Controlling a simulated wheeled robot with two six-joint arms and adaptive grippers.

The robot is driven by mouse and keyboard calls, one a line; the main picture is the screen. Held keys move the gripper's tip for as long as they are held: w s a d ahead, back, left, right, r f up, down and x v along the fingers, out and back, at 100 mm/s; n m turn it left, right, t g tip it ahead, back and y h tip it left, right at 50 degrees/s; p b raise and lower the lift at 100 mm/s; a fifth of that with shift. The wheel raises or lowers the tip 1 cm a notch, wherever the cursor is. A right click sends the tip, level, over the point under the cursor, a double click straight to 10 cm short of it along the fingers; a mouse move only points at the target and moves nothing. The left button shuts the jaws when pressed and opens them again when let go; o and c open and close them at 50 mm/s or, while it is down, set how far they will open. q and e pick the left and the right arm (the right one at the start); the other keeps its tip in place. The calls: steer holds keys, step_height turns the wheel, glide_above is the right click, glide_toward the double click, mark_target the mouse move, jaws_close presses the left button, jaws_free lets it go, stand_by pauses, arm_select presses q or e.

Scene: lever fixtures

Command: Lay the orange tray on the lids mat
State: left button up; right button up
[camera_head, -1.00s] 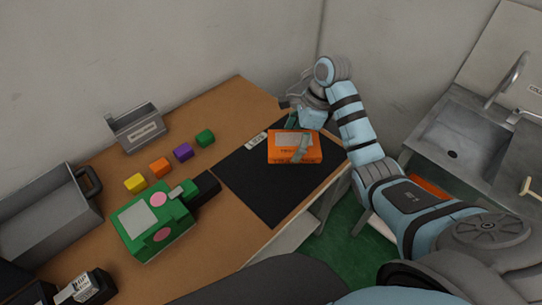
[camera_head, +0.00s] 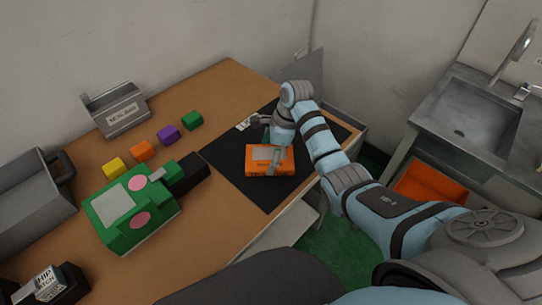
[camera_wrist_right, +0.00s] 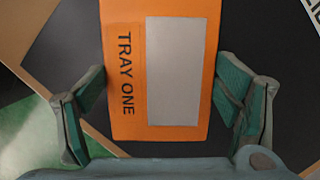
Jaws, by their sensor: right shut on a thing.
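The orange tray (camera_head: 284,160), a flat box with a grey panel, is over the black lids mat (camera_head: 235,170). In the right wrist view the tray (camera_wrist_right: 125,120) reads "TRAY ONE" and lies between the two green fingers. My right gripper (camera_head: 270,133) is shut on the tray across its width. The wrist view shows black mat (camera_wrist_right: 190,158) beyond the tray's near end. I cannot tell whether the tray touches the mat or hovers just above it. The mat's label (camera_head: 245,124) is partly hidden by my gripper. My left gripper is not in view.
Left of the mat is a green box (camera_head: 130,210) with pink discs and a black end. Yellow, orange, purple (camera_head: 167,134) and green cubes lie in a row behind it. A grey labelled bin (camera_head: 118,112) stands at the back. A sink (camera_head: 470,115) is to the right.

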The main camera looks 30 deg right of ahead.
mark_target(282, 156)
steer(key=shift+f, duration=0.15)
steer(key=o, duration=0.9)
steer(key=shift+f, duration=0.1)
steer(key=o, duration=0.3)
steer(key=shift+o, duration=0.2)
steer(key=shift+r, duration=0.3)
steer(key=p+v, duration=0.1)
steer(key=v, duration=0.7)
steer(key=shift+w+d+r, duration=0.1)
steer(key=shift+w, duration=0.05)
steer(key=p+v, duration=0.3)
steer(key=shift+d+r, duration=0.1)
steer(key=shift+r, duration=0.2)
